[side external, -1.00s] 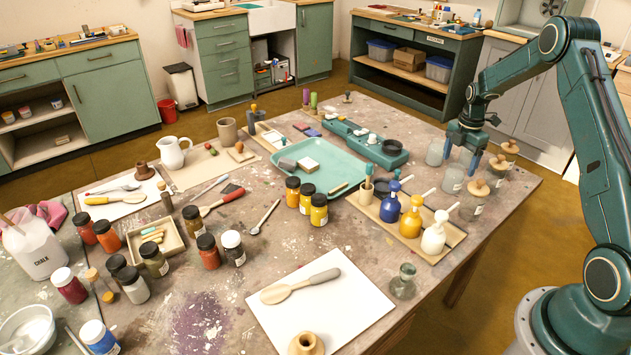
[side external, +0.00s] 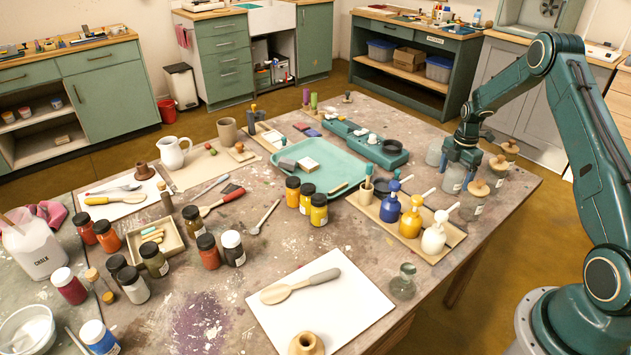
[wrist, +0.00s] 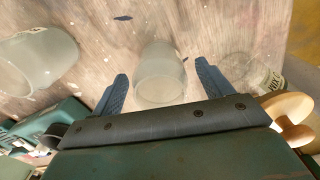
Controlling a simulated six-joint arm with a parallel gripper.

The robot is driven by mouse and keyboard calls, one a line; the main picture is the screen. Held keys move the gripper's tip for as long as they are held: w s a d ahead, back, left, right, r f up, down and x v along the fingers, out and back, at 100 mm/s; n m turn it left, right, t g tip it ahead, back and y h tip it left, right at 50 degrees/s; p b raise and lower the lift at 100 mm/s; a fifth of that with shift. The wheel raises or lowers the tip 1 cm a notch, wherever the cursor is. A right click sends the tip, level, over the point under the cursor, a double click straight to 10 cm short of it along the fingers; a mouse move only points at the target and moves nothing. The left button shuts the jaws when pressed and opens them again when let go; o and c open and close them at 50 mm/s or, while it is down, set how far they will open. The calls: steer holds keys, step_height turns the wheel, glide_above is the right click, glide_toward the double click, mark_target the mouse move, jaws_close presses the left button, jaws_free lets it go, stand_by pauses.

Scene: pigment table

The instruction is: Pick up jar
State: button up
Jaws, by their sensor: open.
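A clear, frosted-looking glass jar (side external: 452,180) stands upright near the right edge of the table in the side view. In the wrist view this jar (wrist: 160,82) lies between the two blue fingers of my gripper (wrist: 162,72), with a gap on each side. My gripper (side external: 461,170) is open and low over the jar in the side view, partly hiding its upper part. I cannot tell how far down the jar the fingertips reach.
A second glass jar (side external: 435,152) stands close behind, also at left in the wrist view (wrist: 38,65). A jar with a wooden stopper (side external: 478,188) stands close in front. A wooden tray of pigment bottles (side external: 460,238) lies to the left.

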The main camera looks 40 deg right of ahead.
steer(key=c, duration=1.1)
steer(key=shift+r, duration=0.2)
step_height(320, 180, up, 20)
steer(key=shift+f, duration=0.15)
stand_by(0.5)
